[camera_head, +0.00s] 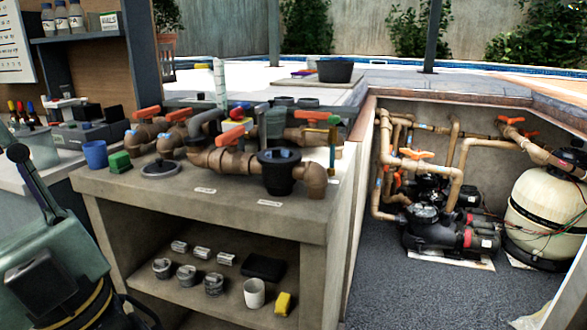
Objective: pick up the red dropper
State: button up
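Several small dropper bottles with coloured tops stand close together on the counter at the far left in the head view. One of them, a red dropper (20,107), has a red top. Others beside it show red or yellow and blue tops. They are small, and their lower parts are partly hidden by a pale translucent tub (38,146) in front, so their exact outlines are hard to tell. My gripper is not recognisable in this view.
A white-and-grey test kit (85,130) sits right of the droppers, then a blue cup (95,154) and a green block (120,162). Brown pipes with orange valves (230,136) crowd the concrete bench (220,213). A bulky green-grey object (55,240) fills the lower left foreground.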

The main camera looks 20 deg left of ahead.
aim_at(20, 105)
jog(key=j, duration=5.65)
jog(key=i+j, duration=0.15)
jog(key=j, duration=1.2)
jog(key=i+j, duration=0.15)
jog(key=j, duration=0.55)
